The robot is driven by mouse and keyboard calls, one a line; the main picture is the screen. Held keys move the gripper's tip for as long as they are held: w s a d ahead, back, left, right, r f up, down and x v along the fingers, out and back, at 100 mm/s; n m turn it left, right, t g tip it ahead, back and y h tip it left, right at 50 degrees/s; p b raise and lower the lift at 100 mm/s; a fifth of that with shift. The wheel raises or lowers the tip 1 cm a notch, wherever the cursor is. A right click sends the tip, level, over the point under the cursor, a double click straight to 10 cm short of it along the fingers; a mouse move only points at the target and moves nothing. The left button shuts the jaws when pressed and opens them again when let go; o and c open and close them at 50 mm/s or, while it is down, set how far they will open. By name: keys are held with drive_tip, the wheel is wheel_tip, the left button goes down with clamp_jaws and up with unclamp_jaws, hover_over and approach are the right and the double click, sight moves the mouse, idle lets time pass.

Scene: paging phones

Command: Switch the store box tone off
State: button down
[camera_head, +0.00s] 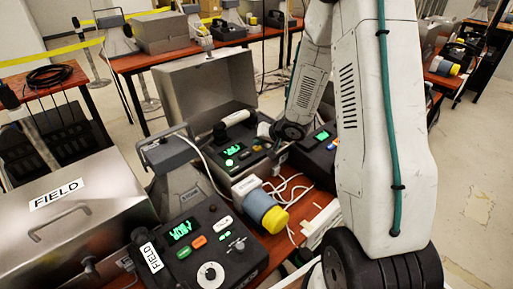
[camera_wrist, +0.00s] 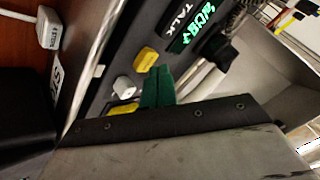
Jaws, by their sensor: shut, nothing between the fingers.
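An open grey metal box with its lid up (camera_head: 212,88) stands mid-table in the head view. Its black phone panel has a lit green display (camera_head: 232,150) and a pale handset (camera_head: 236,117). In the wrist view, a partly hidden label (camera_wrist: 57,82) beginning "ST" is at the left. The panel there shows a green display (camera_wrist: 196,28), the word TALK (camera_wrist: 171,17), a yellow button (camera_wrist: 146,59), a white switch or knob (camera_wrist: 124,88) and another yellow part (camera_wrist: 123,108). My gripper (camera_wrist: 158,86), with green fingers, is shut and empty over the panel, right of the white control. Contact cannot be told.
A closed box labelled FIELD (camera_head: 75,215) and its phone panel (camera_head: 195,245) stand at front left. A blue and yellow plug (camera_head: 268,213) and loose white cables lie on the table nearby. Another black phone unit (camera_head: 318,150) is at right. Floor at far right is clear.

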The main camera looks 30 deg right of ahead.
wheel_tip(320, 180, up, 6)
idle(0.6)
